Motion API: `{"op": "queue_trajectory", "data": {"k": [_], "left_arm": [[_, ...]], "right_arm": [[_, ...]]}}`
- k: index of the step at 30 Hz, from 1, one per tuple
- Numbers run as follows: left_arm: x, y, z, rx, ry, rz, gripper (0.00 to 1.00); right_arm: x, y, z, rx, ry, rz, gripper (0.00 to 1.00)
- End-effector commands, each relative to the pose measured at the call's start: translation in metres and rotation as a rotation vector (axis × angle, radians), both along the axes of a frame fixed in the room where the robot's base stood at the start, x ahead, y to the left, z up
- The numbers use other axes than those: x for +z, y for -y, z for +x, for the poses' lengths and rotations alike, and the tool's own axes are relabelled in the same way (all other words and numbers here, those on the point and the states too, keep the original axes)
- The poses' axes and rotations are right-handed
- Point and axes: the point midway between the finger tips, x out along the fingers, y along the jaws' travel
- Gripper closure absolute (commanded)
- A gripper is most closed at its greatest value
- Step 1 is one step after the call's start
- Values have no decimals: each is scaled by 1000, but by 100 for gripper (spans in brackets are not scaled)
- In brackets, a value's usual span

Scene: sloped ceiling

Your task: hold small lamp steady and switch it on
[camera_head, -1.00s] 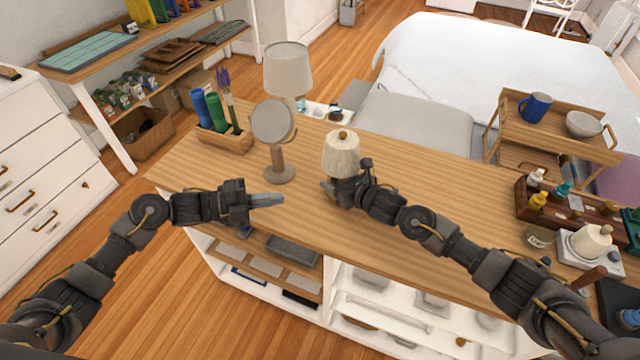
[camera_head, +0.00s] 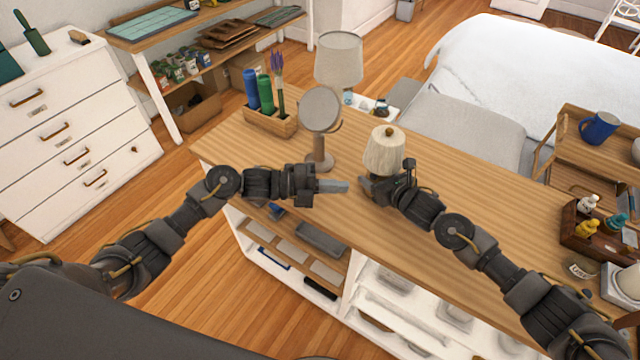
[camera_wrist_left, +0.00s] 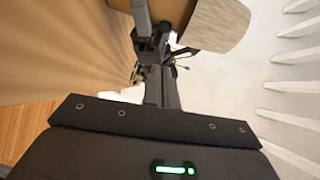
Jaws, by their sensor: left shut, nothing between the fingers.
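The small lamp (camera_head: 385,153) has a pale ribbed shade with a brown knob on top and stands upright on the wooden counter (camera_head: 480,225). My right gripper (camera_head: 370,188) is low at the lamp, below the shade. The lamp's lower part is hidden behind it, and I cannot tell whether the fingers are closed on it. My left gripper (camera_head: 346,186) is shut and empty, left of the lamp and apart from it, pointing toward it. I see no switch.
A round mirror on a stand (camera_head: 320,112) is close behind my left gripper. A wooden holder (camera_head: 270,122) with green and blue items stands left of it. A larger grey lamp (camera_head: 339,60) is behind the counter. The counter right of the small lamp is mostly clear.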

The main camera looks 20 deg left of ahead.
Motion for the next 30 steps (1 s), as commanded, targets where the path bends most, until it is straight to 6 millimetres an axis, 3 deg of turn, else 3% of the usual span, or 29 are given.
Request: {"op": "queue_trajectory", "data": {"k": [5, 9, 15, 30], "left_arm": [[-2, 35, 11, -2, 1, -2, 100], [-5, 42, 31, 0, -1, 0, 100], [-8, 48, 44, -1, -1, 1, 100], [-8, 51, 51, -1, 0, 0, 100]], "right_arm": [[-1, 1, 0, -1, -1, -2, 73], [-1, 1, 0, -1, -1, -2, 73], [-1, 1, 0, -1, -1, -1, 73], [0, 0, 0, 0, -1, -1, 73]]}}
